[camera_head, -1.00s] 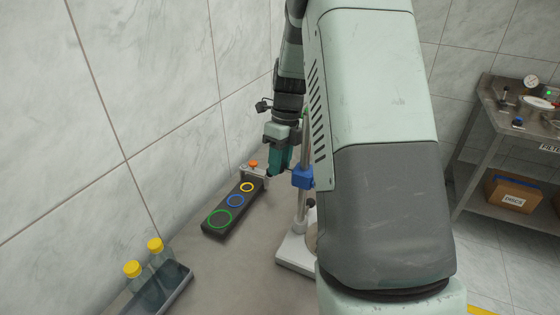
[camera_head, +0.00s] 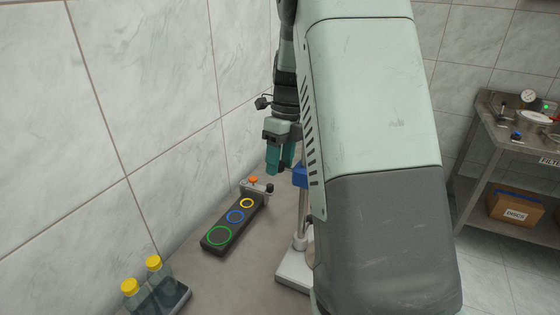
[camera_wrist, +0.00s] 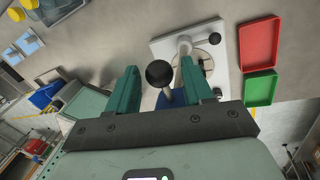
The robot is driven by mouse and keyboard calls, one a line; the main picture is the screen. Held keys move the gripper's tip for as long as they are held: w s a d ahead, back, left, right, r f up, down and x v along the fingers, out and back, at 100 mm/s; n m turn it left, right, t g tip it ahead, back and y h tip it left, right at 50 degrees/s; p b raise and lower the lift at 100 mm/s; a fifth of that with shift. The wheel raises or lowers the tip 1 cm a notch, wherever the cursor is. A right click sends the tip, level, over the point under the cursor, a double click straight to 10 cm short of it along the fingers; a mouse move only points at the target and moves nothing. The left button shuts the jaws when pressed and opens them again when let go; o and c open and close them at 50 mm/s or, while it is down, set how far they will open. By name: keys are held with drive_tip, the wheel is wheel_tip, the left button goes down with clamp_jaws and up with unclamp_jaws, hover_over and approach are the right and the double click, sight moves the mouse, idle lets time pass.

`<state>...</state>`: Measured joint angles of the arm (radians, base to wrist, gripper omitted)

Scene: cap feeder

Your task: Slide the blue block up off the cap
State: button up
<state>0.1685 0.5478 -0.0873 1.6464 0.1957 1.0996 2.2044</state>
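The blue block (camera_head: 300,176) sits on an upright metal post (camera_head: 302,215) that rises from a white base (camera_head: 294,270). My arm hides part of it in the head view. My gripper (camera_head: 280,168) points down, just left of the block. In the wrist view my gripper (camera_wrist: 160,84) is open, its two teal fingers apart. A black ball knob (camera_wrist: 160,73) shows between the fingers, with part of the blue block (camera_wrist: 172,98) behind it. I cannot tell whether the fingers touch the knob. The cap is not clearly visible.
A dark panel with coloured rings (camera_head: 232,222) lies left of the post, with a small bracket (camera_head: 257,187) behind it. Yellow-capped bottles (camera_head: 153,280) stand front left near the wall. The wrist view shows a red tray (camera_wrist: 261,43) and a green tray (camera_wrist: 260,88).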

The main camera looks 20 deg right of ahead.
drive_tip(key=shift+o, duration=0.3)
wheel_tip(320, 180, up, 11)
drive_tip(key=w+d, duration=0.1)
drive_tip(key=shift+d+f, duration=0.2)
drive_tip(key=shift+d, duration=0.1)
idle(0.3)
